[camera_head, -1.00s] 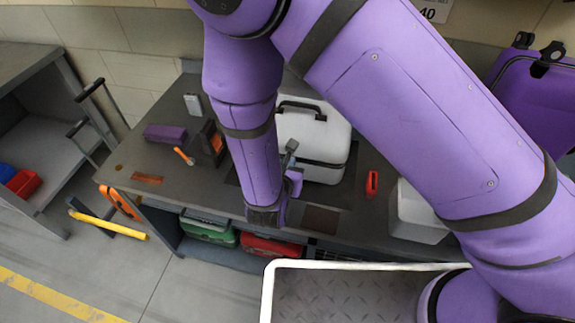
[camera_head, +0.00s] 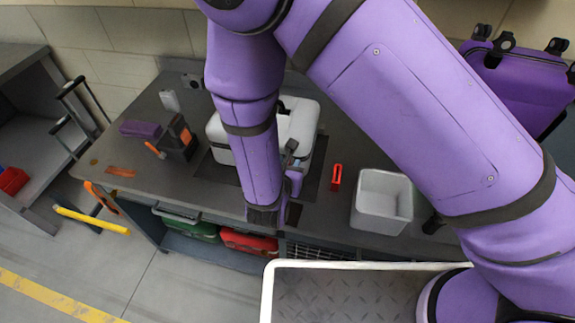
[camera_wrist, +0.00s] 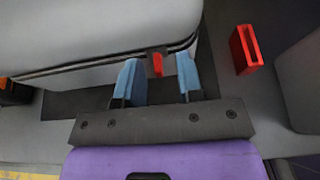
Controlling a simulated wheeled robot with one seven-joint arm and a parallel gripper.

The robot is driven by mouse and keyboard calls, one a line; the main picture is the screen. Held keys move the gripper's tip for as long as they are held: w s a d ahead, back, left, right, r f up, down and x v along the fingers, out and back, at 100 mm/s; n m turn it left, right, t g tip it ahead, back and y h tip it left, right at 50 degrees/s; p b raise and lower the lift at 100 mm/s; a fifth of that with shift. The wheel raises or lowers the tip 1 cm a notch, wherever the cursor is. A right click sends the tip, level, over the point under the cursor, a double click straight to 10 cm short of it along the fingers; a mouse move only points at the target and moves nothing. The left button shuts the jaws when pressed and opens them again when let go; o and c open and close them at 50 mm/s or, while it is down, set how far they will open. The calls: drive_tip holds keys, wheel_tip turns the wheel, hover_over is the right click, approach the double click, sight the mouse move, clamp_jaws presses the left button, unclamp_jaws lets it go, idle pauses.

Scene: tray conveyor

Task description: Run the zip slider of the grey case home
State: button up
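The light grey case (camera_head: 303,125) lies on the bench, partly hidden behind my arm in the head view. In the wrist view, the case (camera_wrist: 95,25) fills the upper left, with a dark zip line along its near side. A red zip slider tab (camera_wrist: 157,66) stands out from that line near the case's right end. My gripper (camera_wrist: 158,72) is open, its two blue fingers on either side of the red tab with gaps between. I cannot tell whether the fingertips reach level with the tab.
A red holder (camera_head: 336,176) and a pale open bin (camera_head: 382,203) stand right of the case. A dark tool block with an orange part (camera_head: 179,138) and a purple item (camera_head: 140,129) stand left. A white-rimmed tray (camera_head: 268,290) is at the front.

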drive_tip(key=shift+s+a, duration=0.1)
drive_tip(key=v, duration=1)
drive_tip(key=shift+s+r, duration=0.2)
drive_tip(key=shift+s, duration=0.05)
drive_tip(key=w+d+r+m+g+h, duration=0.3)
drive_tip(key=d+r+m+g, duration=0.1)
drive_tip(key=d+r+m, duration=0.6)
drive_tip(key=w+d+r+m+g+h, duration=0.3)
drive_tip(key=d+r+m+g, duration=0.3)
drive_tip(key=d+r, duration=0.5)
drive_tip(key=s+d+r+m+t+y, duration=0.2)
drive_tip(key=s+d+r+m+y, duration=0.6)
drive_tip(key=s+d+r+m, duration=0.4)
drive_tip(key=shift+s+d+r+m+y, duration=0.25)
drive_tip(key=shift+d+r+m, duration=0.8)
drive_tip(key=shift+m, duration=1.85)
drive_tip(key=shift+a+r, duration=0.2)
drive_tip(key=shift+a, duration=0.1)
